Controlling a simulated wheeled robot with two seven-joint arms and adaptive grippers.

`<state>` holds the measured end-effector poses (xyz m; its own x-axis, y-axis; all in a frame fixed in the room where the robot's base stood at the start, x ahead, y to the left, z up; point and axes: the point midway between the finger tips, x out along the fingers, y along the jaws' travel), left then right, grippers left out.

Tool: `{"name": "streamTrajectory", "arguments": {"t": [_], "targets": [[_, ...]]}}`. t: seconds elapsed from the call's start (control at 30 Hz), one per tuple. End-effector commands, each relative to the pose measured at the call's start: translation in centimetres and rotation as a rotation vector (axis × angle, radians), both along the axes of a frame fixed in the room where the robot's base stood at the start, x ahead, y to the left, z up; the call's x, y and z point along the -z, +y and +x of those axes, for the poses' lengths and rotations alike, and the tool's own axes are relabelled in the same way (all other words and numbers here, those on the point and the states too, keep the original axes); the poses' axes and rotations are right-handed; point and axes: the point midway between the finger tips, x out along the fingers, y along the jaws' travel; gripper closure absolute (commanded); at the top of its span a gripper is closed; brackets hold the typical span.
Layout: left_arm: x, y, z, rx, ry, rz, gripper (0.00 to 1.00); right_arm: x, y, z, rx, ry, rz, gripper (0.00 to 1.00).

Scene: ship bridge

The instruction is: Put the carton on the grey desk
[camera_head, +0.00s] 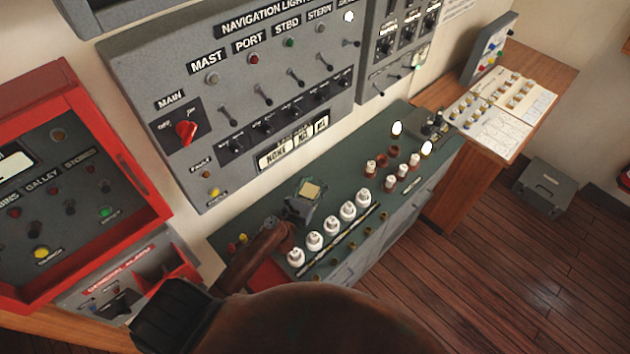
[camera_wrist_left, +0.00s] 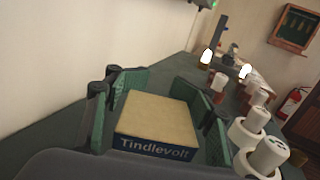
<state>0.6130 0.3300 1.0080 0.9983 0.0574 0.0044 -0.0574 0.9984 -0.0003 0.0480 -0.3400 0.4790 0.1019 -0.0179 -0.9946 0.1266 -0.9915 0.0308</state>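The carton is a small box with a tan top and a dark blue side lettered "Tindlevolt" in the left wrist view (camera_wrist_left: 157,120). In the head view its tan top (camera_head: 311,190) shows at the left gripper, over the left part of the green-grey console desk (camera_head: 345,172). My left gripper (camera_head: 304,204) has its dark green fingers on either side of the carton; in the left wrist view they flank it (camera_wrist_left: 165,100). I cannot tell whether both pads touch it or whether its underside rests on the desk. My right gripper is not in view.
White knobs (camera_head: 330,239) stand in a row right beside the left gripper. Two glowing lamps (camera_head: 397,129) and smaller knobs stand farther right. The navigation lights panel (camera_head: 235,85) rises behind. A red-framed panel (camera_head: 150,190) is at left, a wooden desk with papers (camera_head: 505,132) at right.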

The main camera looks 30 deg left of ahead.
Motion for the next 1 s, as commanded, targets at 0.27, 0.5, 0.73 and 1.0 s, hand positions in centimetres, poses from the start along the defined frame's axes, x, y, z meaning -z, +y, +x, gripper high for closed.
{"name": "streamTrajectory", "arguments": {"t": [0.27,0.5,0.73,1.0], "targets": [[1.1,-0.1,-0.4,0.001,0.016,0.001,0.42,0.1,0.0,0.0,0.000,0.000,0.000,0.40],[1.0,-0.2,-0.4,0.001,0.017,0.001,0.42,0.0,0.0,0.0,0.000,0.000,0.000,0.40],[-0.1,-0.1,-2.2,0.000,0.015,0.001,0.42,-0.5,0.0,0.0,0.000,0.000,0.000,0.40],[-0.5,-0.4,-6.5,-0.001,0.009,-0.001,0.42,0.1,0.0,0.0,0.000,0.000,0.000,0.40]]}}
